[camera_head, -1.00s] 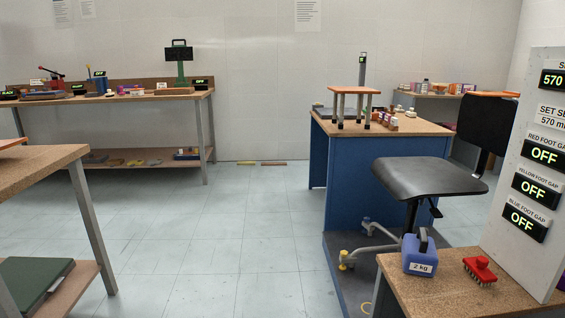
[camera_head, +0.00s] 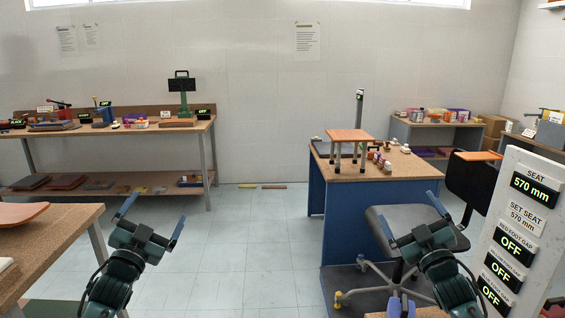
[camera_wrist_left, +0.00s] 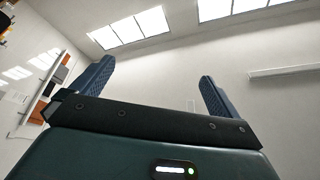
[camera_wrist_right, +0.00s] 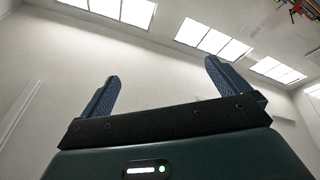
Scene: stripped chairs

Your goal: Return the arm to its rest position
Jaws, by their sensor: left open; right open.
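My left gripper (camera_head: 150,226) is raised at the lower left of the head view, open and empty. My right gripper (camera_head: 412,220) is raised at the lower right, open and empty, and overlaps the black office chair in the picture. In the left wrist view the left gripper's fingers (camera_wrist_left: 152,84) are spread with nothing between them, facing the wall and ceiling lights. In the right wrist view the right gripper's fingers (camera_wrist_right: 160,84) are likewise apart and empty.
A wooden table (camera_head: 50,235) stands at the left edge. A blue bench (camera_head: 395,172) with a small stool (camera_head: 350,136) is right of centre. The black chair (camera_head: 468,185) is beside it. A display panel (camera_head: 512,230) stands at right. The middle floor (camera_head: 255,250) is clear.

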